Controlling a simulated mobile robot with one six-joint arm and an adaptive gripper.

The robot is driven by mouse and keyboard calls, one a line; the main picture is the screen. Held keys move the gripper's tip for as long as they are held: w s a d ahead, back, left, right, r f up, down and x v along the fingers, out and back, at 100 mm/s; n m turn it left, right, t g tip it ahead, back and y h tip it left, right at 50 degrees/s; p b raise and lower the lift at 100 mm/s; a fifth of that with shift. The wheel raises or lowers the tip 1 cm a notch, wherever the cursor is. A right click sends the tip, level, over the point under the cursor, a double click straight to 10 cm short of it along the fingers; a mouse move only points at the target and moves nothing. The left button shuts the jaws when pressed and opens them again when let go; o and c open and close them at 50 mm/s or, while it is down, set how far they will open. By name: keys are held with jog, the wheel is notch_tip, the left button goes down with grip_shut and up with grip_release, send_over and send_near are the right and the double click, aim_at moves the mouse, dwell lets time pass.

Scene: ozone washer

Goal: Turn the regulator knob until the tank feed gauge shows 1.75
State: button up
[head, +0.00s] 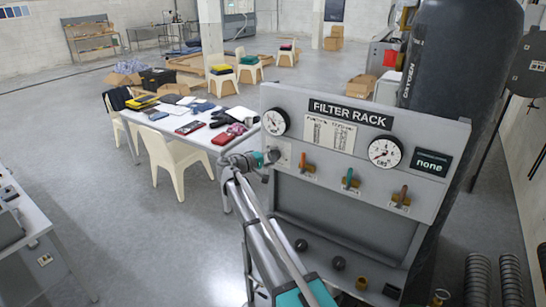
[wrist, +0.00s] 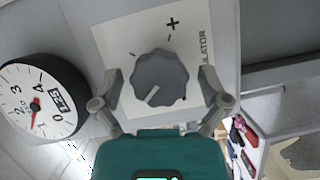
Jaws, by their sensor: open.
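The regulator knob (wrist: 160,79) is grey and scalloped, with a white pointer mark, on a pale plate printed with a plus sign and partly visible "REGULATOR" lettering. My gripper (wrist: 160,84) is open, its fingers on either side of the knob; I cannot tell whether they touch it. In the head view my gripper (head: 266,160) is at the panel's left side and hides the knob. A round white gauge (wrist: 36,102) with a red needle is beside the knob; in the head view this gauge (head: 275,121) is at the panel's upper left. Its exact reading is unclear.
The filter rack panel (head: 285,97) also carries a right gauge (head: 384,152), several coloured levers and a display (head: 431,163) reading "none". A dark cylinder (head: 450,70) stands behind it. A cluttered white table (head: 160,124) and chairs are to the left.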

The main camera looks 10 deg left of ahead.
dwell(0.5)
